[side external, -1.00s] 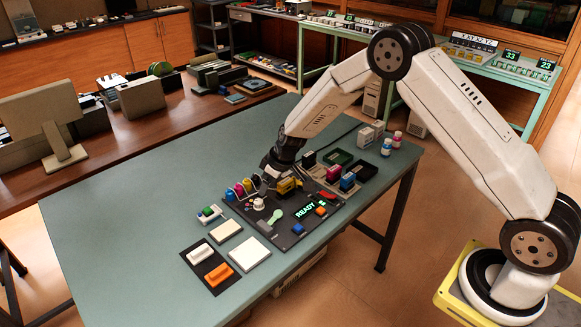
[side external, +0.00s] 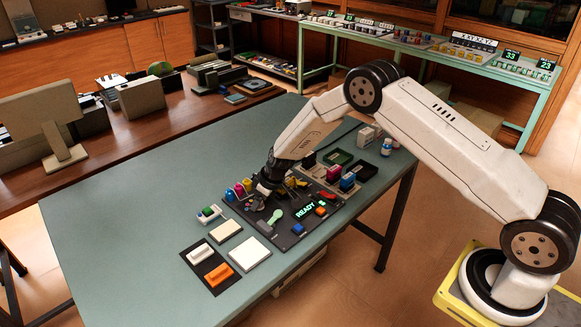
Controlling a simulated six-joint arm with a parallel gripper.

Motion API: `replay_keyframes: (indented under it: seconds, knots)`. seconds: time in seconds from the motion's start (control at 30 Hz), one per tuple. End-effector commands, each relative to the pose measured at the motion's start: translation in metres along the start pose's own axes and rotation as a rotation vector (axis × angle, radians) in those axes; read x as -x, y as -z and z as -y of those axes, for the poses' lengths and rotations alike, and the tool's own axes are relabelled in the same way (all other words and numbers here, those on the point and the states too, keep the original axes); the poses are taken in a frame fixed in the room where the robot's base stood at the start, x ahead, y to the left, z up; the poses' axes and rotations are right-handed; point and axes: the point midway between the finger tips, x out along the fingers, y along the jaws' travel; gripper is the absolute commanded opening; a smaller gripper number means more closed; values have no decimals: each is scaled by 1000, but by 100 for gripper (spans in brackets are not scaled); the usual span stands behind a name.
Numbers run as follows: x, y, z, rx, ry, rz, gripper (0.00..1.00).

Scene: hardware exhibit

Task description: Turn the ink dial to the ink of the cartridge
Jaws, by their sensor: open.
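A dark panel (side external: 283,237) lies on the green table and carries the controls. A row of ink-coloured pieces stands at its back left: blue (side external: 230,194), magenta (side external: 239,190) and yellow (side external: 248,185). My gripper (side external: 262,190) points down over the panel just right of this row. It is open, and I see nothing held in it. The ink dial is mostly or wholly hidden under the gripper, so its setting cannot be read. Small yellow parts (side external: 297,182) show just right of the gripper. I cannot tell whether they belong to the cartridge.
The panel has a green READY display (side external: 305,211), a green lever (side external: 275,216), a blue button (side external: 298,229) and an orange button (side external: 320,211). Red and blue cartridges (side external: 348,181) and dark trays (side external: 363,170) stand to the right. The table's left part is clear.

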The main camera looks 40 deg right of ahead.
Motion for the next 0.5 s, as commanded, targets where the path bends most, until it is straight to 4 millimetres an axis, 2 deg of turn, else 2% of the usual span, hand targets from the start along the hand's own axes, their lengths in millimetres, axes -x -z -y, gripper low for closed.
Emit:
replay_keyframes:
  seconds: [0.33,0.37,0.5]
  knots:
    - [-2,0,0,1,0,-1,75]
    - [-2,0,0,1,0,-1,72]
    - [-2,0,0,1,0,-1,28]
